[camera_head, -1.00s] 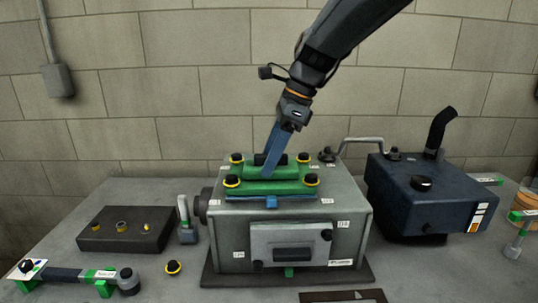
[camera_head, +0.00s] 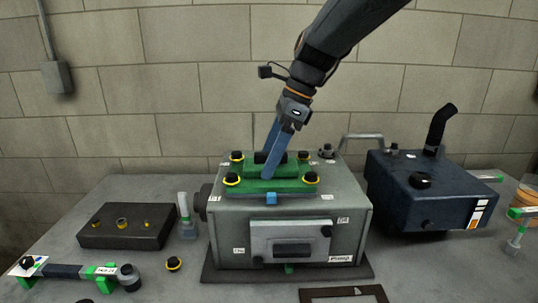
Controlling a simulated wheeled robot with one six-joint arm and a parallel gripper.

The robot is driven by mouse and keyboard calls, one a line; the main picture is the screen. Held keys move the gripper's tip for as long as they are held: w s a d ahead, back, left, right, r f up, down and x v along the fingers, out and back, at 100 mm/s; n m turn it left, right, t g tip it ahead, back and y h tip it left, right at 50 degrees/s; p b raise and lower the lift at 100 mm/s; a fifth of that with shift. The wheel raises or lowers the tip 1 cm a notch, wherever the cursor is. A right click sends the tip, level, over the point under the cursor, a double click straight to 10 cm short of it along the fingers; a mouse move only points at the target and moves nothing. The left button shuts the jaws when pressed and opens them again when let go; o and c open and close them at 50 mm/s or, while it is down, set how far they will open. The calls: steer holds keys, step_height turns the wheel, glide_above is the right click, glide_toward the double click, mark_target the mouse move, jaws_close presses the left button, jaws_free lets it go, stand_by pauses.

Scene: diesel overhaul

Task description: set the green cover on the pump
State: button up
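The green cover (camera_head: 252,187) lies flat on top of the grey pump housing (camera_head: 226,233), with a black handle (camera_head: 262,157) in its middle. Black knobs with yellow rings stand at its corners. A small blue tab (camera_head: 271,198) shows at its front edge. My gripper (camera_head: 267,167) points down at the cover from above. Its two blue fingers look spread, one in front of the handle and one behind it, so it looks open around the handle. The tip of the rear finger is hidden.
A dark blue tank (camera_head: 418,198) with a black pipe stands close on the right. A dark block (camera_head: 125,228) with small fittings lies at left. A loose yellow-ringed knob (camera_head: 173,264) lies at front left. A brown frame (camera_head: 343,294) lies in front.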

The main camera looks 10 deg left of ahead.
steer(key=b+v, duration=0.1)
steer(key=v, duration=0.5)
steer(key=shift+w+d+r, duration=0.1)
steer(key=shift+d+r, duration=0.1)
steer(key=shift+r, duration=0.05)
steer(key=shift+d+r, duration=0.25)
steer(key=shift+r, duration=0.35)
